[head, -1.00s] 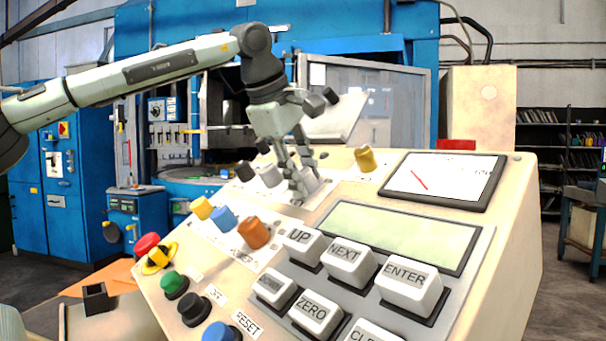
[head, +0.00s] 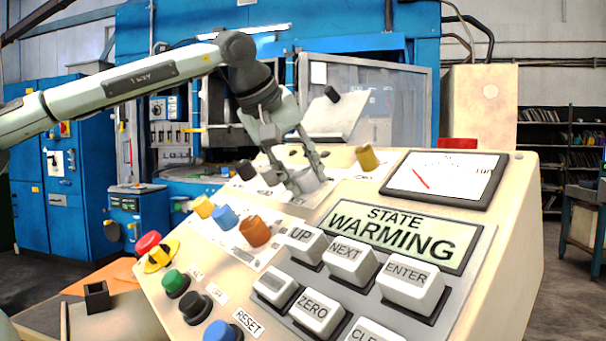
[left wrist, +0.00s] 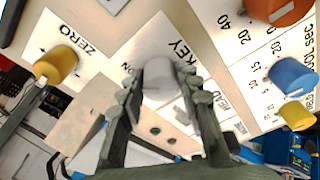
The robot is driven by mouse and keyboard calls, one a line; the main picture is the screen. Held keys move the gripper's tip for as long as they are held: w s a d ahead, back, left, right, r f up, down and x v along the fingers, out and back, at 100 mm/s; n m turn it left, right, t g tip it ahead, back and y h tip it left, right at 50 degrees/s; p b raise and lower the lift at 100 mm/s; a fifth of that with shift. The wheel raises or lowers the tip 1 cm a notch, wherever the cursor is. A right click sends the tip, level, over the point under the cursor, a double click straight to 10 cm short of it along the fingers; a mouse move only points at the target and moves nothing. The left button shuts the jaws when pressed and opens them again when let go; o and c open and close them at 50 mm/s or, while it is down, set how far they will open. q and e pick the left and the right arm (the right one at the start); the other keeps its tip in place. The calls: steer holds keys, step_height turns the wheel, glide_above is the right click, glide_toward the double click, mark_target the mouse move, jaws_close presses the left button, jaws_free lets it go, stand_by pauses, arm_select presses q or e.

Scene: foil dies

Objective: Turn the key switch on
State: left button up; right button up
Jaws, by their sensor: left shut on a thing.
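The key switch (head: 307,182) is a pale grey round knob on the sloping cream panel (head: 510,230). My left gripper (head: 305,177) is shut on it, with one finger on each side. In the left wrist view the key switch (left wrist: 160,76) sits between the fingers, beside the printed words KEY and ON. The fingers hide part of it. The green display (head: 350,214) reads STATE WARMING. My right gripper is not in view.
Orange, blue and yellow knobs (head: 255,231) stand nearby on the panel. A yellow knob (head: 367,158) is behind, to the right. White keys (head: 348,261) fill the front. A red mushroom button (head: 147,243) is at the left. A needle meter (head: 445,178) is at the right.

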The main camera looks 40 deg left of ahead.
arm_select(q)
steer(key=shift+m, duration=0.3)
steer(key=o, duration=1.2)
steer(key=shift+c, duration=0.2)
steer(key=v, duration=1.2)
